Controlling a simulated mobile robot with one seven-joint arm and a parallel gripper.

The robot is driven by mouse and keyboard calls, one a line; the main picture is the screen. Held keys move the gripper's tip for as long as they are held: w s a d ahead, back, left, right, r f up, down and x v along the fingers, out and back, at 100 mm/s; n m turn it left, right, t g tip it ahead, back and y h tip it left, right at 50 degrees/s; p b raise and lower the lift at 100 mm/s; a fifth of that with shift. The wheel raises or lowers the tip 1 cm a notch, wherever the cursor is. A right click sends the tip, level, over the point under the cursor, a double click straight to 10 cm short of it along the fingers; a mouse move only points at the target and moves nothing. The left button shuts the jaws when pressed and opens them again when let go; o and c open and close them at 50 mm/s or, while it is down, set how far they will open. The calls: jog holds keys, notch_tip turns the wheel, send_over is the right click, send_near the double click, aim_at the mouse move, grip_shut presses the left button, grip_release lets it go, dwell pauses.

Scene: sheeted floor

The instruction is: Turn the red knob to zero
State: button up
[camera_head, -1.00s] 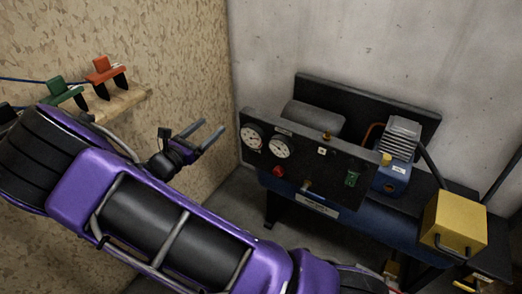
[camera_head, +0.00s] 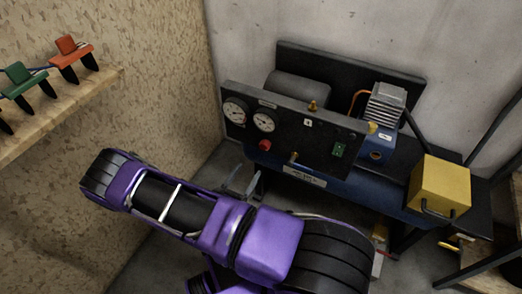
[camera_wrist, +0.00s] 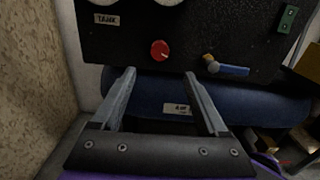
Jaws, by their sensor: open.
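The red knob (camera_head: 265,145) sits on the dark front panel (camera_head: 290,135) of a compressor, below two round gauges. In the wrist view the red knob (camera_wrist: 160,50) is round, with a pale mark on its face, and lies ahead of and above the gap between my fingertips. My gripper (camera_wrist: 160,75) is open and empty, its two grey fingers pointing toward the panel and apart from the knob. In the head view my gripper (camera_head: 242,182) is partly hidden behind my purple arm, low and left of the panel.
A brass valve with a blue handle (camera_wrist: 228,69) is right of the knob. A blue tank (camera_head: 340,190) lies below the panel. A yellow box (camera_head: 439,186) stands at right. A wooden shelf (camera_head: 60,115) with clamp-like items is on the left wall.

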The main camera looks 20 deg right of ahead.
aim_at(263, 147)
jog(key=x, duration=1.1)
jog(key=shift+w, duration=0.15)
jog(key=shift+b, duration=0.3)
grip_shut()
